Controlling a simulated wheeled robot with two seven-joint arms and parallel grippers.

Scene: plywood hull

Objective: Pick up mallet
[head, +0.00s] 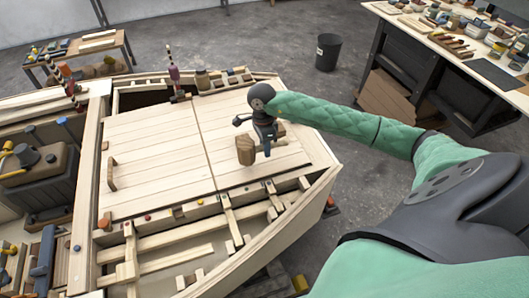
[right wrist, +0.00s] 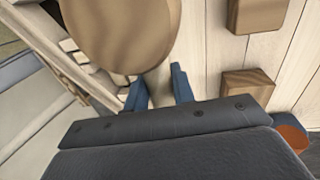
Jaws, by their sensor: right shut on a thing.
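The mallet (head: 246,151) has a thick brown wooden head and a paler handle. In the head view it is over the light plank deck (head: 160,150), near the right part of the hull. My right gripper (head: 265,142) is shut on its handle. In the right wrist view the large mallet head (right wrist: 125,32) fills the upper left, and its handle (right wrist: 159,84) runs down between the blue fingers of the right gripper (right wrist: 158,92). I cannot tell whether the mallet touches the deck. My left gripper is not in view.
A grey-black toolbox (head: 42,180) stands in the hull at left. Small jars and blocks line the deck's far edge. A wooden block (right wrist: 247,86) is right of the fingers in the right wrist view. A black bin (head: 327,52) and a workbench (head: 455,48) stand beyond.

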